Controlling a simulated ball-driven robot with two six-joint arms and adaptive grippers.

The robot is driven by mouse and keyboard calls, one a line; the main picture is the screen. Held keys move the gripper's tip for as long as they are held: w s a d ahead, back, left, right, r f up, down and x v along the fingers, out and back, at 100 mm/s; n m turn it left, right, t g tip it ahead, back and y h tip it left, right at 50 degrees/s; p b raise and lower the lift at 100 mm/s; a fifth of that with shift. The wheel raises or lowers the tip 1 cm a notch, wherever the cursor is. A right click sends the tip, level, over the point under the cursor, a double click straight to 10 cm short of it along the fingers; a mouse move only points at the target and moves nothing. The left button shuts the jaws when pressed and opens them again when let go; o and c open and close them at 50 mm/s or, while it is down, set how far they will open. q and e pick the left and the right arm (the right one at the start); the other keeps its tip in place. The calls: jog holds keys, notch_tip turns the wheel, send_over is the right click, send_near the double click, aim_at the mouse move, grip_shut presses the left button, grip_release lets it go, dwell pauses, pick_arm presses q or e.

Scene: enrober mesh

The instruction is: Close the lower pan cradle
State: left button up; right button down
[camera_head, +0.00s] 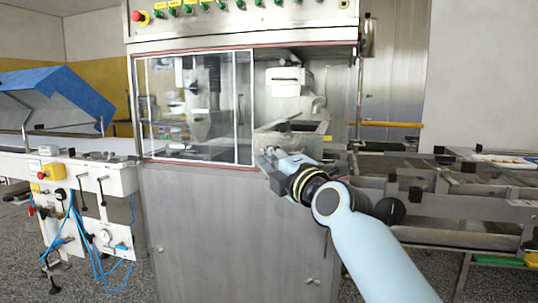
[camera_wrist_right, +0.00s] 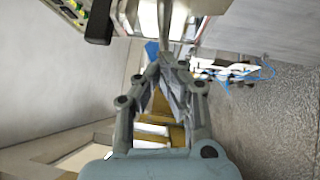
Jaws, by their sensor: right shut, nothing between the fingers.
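The steel enrober machine (camera_head: 235,225) stands in front of me. In its open right bay a grey, tray-like part (camera_head: 290,140) sits low, just behind my right gripper; I cannot tell for sure whether it is the lower pan cradle, or how far it is open. My right gripper (camera_head: 266,158) is at the bay's lower front edge, its fingers pointing left. In the right wrist view the fingertips (camera_wrist_right: 167,60) come together with nothing between them. Whether the gripper touches the machine I cannot tell. My left gripper is not in view.
Glass panels (camera_head: 195,105) cover the machine's left part. A button row with a red stop button (camera_head: 140,16) runs along the top. A conveyor table (camera_head: 450,185) lies right, and a white-sided conveyor (camera_head: 90,180) with blue hoses stands left.

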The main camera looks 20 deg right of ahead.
aim_at(297, 136)
jog(key=shift+w, duration=0.1)
jog(key=w+b, duration=0.1)
jog(key=w+d+b, duration=0.2)
jog(key=shift+w+d+f+b, duration=0.2)
jog(key=shift+w+f+b, duration=0.05)
jog(key=shift+b, duration=0.1)
jog(key=shift+d+r, duration=0.1)
jog(key=shift+r, duration=0.15)
